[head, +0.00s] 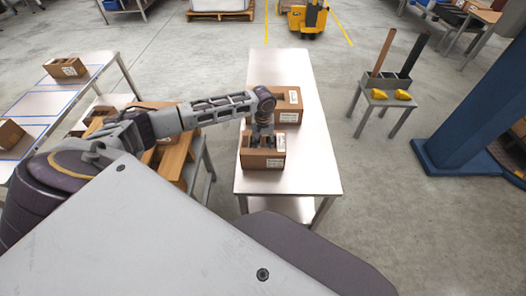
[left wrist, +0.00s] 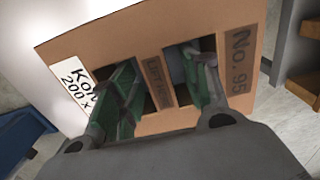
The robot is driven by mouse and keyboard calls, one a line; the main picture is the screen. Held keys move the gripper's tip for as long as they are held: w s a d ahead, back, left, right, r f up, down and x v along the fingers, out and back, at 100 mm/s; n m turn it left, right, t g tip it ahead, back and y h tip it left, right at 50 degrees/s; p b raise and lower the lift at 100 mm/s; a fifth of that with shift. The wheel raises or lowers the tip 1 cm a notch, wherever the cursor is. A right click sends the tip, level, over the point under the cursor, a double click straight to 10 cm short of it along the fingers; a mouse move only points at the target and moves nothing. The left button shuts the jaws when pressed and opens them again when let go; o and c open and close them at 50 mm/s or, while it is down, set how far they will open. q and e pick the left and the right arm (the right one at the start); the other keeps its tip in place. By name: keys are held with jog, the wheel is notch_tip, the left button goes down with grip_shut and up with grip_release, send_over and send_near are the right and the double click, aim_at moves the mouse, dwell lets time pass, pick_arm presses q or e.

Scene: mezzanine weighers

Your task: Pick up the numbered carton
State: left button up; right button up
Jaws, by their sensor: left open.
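A brown carton (head: 264,160) with a white label stands near the front end of the metal table (head: 310,165). In the left wrist view the carton (left wrist: 150,55) shows dark "No. 95" print, a white label and two dark openings split by a printed strip. My left gripper (head: 264,138) is over the carton's top. Its fingers are open and apart in the left wrist view (left wrist: 165,75), one at each opening, with the strip between them. How deep the tips reach is hard to tell. My right gripper is not in view.
A second carton (head: 289,102) stands just behind on the same table. A side table (head: 70,100) at left holds cartons. A small stand (head: 385,100) with yellow items and a blue column (head: 475,110) are at right. The table's far end is clear.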

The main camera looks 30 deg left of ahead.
pick_arm(q)
jog(key=shift+c, duration=0.2)
grip_shut()
dwell(0.4)
